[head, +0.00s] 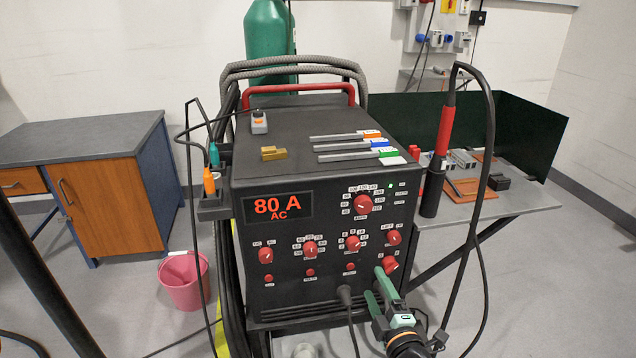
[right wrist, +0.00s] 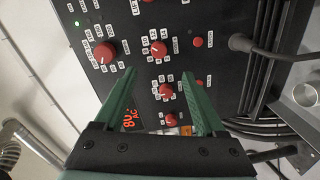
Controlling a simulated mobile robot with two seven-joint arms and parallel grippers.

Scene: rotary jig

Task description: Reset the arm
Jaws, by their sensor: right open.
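My right gripper (head: 375,283) is low at the right part of the welding machine's (head: 310,222) front panel. Its two green fingers are apart with nothing between them. In the right wrist view the open gripper (right wrist: 158,78) faces the panel, with red knobs and the display beyond the fingers. Whether a fingertip touches the panel, I cannot tell. A red knob (head: 390,263) is just above the fingers in the head view. The display (head: 278,206) reads 80 A AC, and a green light (head: 390,186) is lit. My left gripper is not in view.
A torch with a red handle (head: 443,130) stands in a holder at the machine's right, its cable hanging near my right arm. A cable plug (head: 345,295) juts from the lower panel. A pink bucket (head: 184,283) and wooden cabinet (head: 120,200) are left. A work table (head: 520,203) is right.

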